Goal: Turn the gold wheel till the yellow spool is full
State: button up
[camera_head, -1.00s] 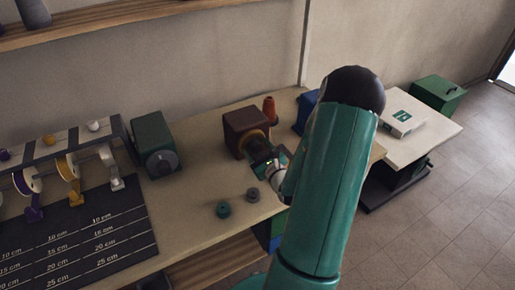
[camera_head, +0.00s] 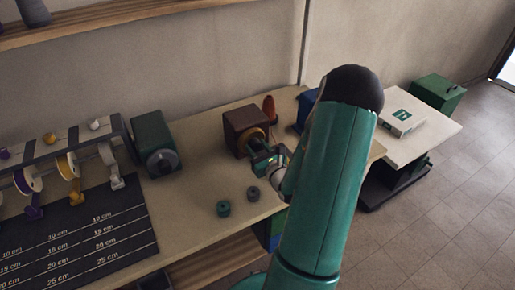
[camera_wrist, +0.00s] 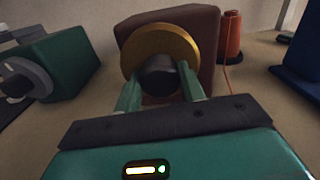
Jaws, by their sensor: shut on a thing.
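The gold wheel (camera_wrist: 152,38) is a round disc on the front of a brown box (camera_wrist: 205,40), with a dark round knob (camera_wrist: 160,78) at its middle. In the head view the wheel (camera_head: 262,133) is partly hidden by my gripper (camera_head: 259,152). In the wrist view my gripper (camera_wrist: 160,88) has one finger on each side of the knob and is shut on it. A spool with yellow ribbon (camera_head: 68,166) sits on the rack at the left of the head view, between a purple and a white one. How full it is cannot be told.
An orange thread cone (camera_wrist: 230,38) stands right of the brown box, its thread trailing down. A green box with a grey dial (camera_head: 155,143) stands left. Two small dark green and grey pieces (camera_head: 223,208) lie near the front edge. A marked dark mat (camera_head: 75,235) lies front left.

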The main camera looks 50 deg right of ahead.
jog(key=m, duration=1.3)
jog(key=shift+m, duration=0.4)
jog(key=m, duration=1.2)
jog(key=shift+m, duration=0.3)
jog(key=o, duration=1)
jog(key=shift+w, duration=0.1)
jog(key=shift+c, duration=0.2)
